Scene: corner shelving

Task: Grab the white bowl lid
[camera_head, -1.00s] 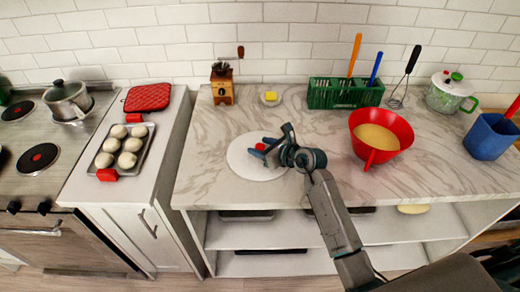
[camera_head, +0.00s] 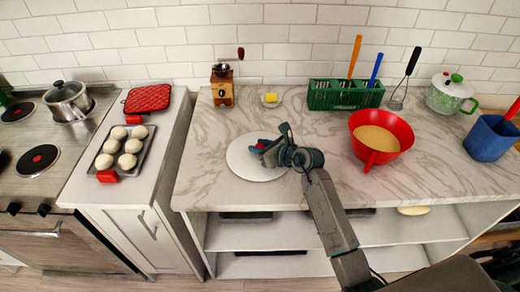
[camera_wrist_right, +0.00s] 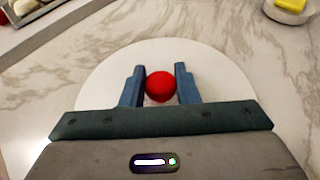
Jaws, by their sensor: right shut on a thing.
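The white bowl lid (camera_head: 240,162) is a round white disc lying on the marble counter near its front edge. It has a red knob (camera_wrist_right: 160,87) in its middle. My right gripper (camera_head: 263,147) is over the lid, its blue fingers on either side of the knob and shut on it. In the right wrist view the gripper (camera_wrist_right: 160,75) has one finger against each side of the knob, and the lid (camera_wrist_right: 222,68) spreads out beneath. The lid looks flat, at counter level. My left gripper is not in view.
A red bowl (camera_head: 398,125) with yellowish contents stands right of my arm. A green rack (camera_head: 345,96), a wooden grinder (camera_head: 222,88) and a small butter dish (camera_head: 271,99) stand along the back. The counter left of the lid is clear.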

